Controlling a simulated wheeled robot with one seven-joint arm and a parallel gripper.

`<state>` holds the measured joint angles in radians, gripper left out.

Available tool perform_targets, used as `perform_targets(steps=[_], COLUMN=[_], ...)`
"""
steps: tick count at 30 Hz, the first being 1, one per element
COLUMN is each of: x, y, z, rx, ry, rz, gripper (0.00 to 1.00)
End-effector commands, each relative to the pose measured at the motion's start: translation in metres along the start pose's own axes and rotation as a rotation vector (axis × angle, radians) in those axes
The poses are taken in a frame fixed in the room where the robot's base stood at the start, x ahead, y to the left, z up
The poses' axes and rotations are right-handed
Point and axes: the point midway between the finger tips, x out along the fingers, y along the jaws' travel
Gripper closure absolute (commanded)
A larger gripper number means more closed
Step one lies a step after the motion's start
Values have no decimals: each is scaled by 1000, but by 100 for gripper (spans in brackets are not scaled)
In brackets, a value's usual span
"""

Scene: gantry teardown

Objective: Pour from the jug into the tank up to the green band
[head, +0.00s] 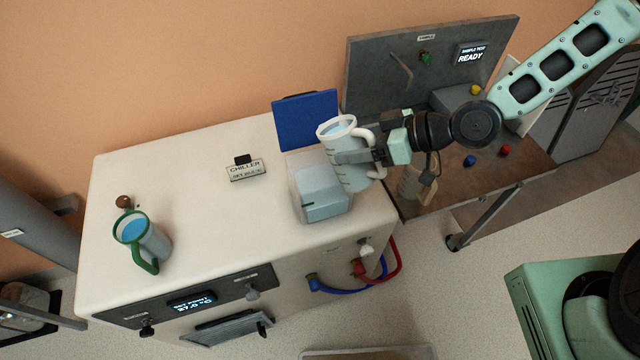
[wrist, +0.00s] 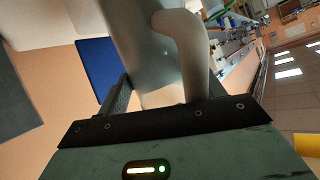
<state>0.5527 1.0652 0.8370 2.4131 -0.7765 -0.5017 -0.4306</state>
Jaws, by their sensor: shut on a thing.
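A clear jug (head: 347,155) with a white rim and handle is held over the right end of the chiller top. My gripper (head: 352,157) is shut on it from the right. The jug holds bluish liquid and looks slightly tilted to the left. In the wrist view the jug (wrist: 145,45) and its pale handle fill the space between the fingers (wrist: 160,95). The clear tank (head: 322,198) stands below and left of the jug, with liquid in it. A short green mark shows low on its front wall. The jug hides part of the tank's right side.
A second jug with a green rim and handle (head: 145,240) stands at the chiller's left end. A blue panel (head: 306,120) stands behind the tank. A small chiller sign (head: 247,170) stands mid-top. Red (head: 398,262) and blue hoses leave the front. A sample bench (head: 500,170) is at right.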

Motion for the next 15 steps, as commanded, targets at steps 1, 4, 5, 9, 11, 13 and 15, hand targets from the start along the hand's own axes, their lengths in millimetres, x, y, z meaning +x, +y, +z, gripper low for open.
perform_targets(steps=[1, 4, 5, 9, 11, 13, 15], x=[0, 0, 0, -1, -1, -1, 0], y=[0, 0, 0, 0, 0, 0, 0], z=[-1, -1, -2, -3, -3, -2, -1], rx=[-1, 0, 2, 10, 14, 17, 18], ry=[2, -3, -6, -29, -38, -44, -45], rz=[0, 0, 0, 1, 1, 0, 0], gripper=[87, 87, 87, 87, 87, 87, 87])
